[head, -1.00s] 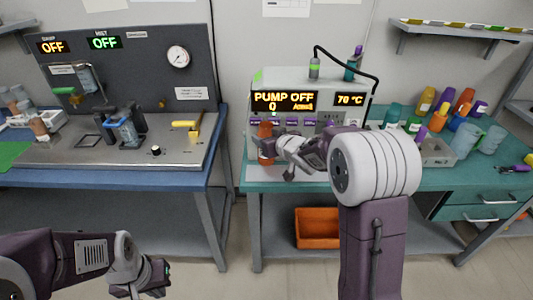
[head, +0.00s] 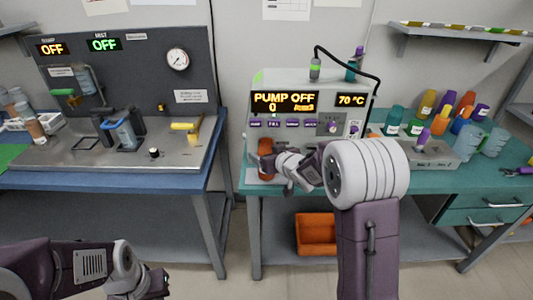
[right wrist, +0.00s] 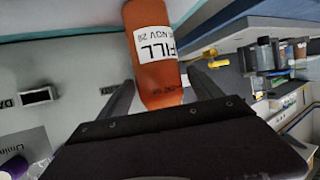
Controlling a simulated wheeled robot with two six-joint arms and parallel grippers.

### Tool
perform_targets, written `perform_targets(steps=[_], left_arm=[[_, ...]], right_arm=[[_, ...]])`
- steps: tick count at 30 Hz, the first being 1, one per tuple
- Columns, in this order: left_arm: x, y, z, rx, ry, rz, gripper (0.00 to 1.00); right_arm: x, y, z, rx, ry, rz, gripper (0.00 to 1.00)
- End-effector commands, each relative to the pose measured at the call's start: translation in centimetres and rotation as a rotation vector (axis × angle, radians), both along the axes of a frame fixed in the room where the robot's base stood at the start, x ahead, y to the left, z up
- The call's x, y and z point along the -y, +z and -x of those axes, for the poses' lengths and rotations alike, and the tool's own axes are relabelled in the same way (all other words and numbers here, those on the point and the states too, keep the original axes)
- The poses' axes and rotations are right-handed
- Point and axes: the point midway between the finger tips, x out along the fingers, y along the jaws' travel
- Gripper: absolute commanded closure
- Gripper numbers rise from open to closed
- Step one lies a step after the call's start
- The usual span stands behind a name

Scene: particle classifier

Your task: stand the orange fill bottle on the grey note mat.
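The orange fill bottle (head: 265,160) is upright at the front left of the teal bench, before the pump unit. In the right wrist view the bottle (right wrist: 155,55) shows its white FILL label between my two fingers. My right gripper (head: 277,161) is closed around the bottle's side, coming from the right. The pale grey note mat (head: 251,179) lies beneath it, largely hidden by bottle and gripper; whether the base touches it is unclear. My left gripper (head: 152,284) is low at the lower left, empty, away from both benches; its opening cannot be made out.
The pump unit (head: 311,112) stands just behind the bottle. Several coloured bottles and cups crowd the right of the teal bench (head: 480,177). An orange bin (head: 316,233) is on the shelf below. The blue bench (head: 180,180) is across a gap to the left.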

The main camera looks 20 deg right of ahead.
Motion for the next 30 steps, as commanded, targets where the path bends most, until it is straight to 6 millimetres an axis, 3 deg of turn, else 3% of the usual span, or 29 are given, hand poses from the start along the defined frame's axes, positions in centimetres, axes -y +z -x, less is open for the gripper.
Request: perform_targets(steps=[5,15,21,30], left_arm=[[0.0,0.4,0.0,0.000,0.000,0.000,1.00],[0.0,1.9,0.0,0.000,0.000,0.000,1.00],[0.0,2.6,0.0,0.000,0.000,0.000,1.00],[0.0,2.6,0.0,0.000,0.000,0.000,1.00]], right_arm=[[0.1,0.7,0.3,0.000,-0.001,-0.001,0.25],[1.5,3.8,7.2,0.002,-0.001,0.001,0.25],[2.0,4.9,10.2,0.002,-0.001,0.000,0.25],[2.1,4.9,10.9,0.000,0.000,0.000,0.25]])
